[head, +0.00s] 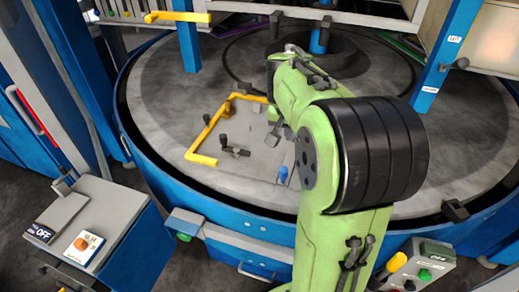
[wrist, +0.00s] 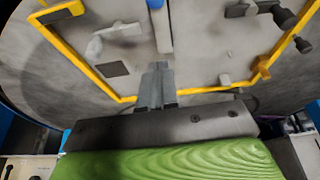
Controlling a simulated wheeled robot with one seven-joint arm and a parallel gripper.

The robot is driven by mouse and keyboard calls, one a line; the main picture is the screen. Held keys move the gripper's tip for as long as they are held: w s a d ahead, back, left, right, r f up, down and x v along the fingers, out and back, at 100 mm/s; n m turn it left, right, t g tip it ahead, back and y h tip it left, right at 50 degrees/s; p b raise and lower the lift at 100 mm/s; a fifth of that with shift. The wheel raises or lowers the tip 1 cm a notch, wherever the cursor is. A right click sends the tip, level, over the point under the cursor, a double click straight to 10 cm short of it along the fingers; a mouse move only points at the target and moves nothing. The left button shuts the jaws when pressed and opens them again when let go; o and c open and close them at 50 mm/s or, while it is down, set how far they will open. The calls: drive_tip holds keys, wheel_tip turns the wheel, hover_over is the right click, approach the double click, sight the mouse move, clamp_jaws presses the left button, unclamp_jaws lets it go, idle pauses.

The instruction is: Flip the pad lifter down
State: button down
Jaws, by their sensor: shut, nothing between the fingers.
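My gripper (wrist: 157,76) is shut and empty in the wrist view, its two grey fingers together. It points at a flat grey die plate (wrist: 200,40) with a yellow frame (wrist: 185,91) around it. A pale lever (wrist: 112,33) with a rounded end lies on the plate, left of the fingertips and apart from them. Dark-handled parts (wrist: 283,14) are at the right. I cannot tell for sure which of these is the pad lifter. In the head view the yellow frame (head: 202,135) and a dark lever (head: 236,151) show left of my arm, which hides part of the plate.
A blue knob (head: 282,173) stands near the plate's front edge. The plate lies on a large round grey table (head: 160,90) with a blue rim. Blue posts (head: 188,46) stand behind. A control box (head: 88,247) is at the front left.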

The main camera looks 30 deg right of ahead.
sight(290, 165)
idle(0.3)
drive_tip(key=b+x, duration=0.1)
drive_tip(key=x, duration=0.6)
drive_tip(key=b+x, duration=0.1)
drive_tip(key=x, duration=0.6)
drive_tip(key=shift+s+a+f+b, duration=0.2)
drive_tip(key=shift+a+b, duration=0.05)
drive_tip(key=shift+b, duration=0.15)
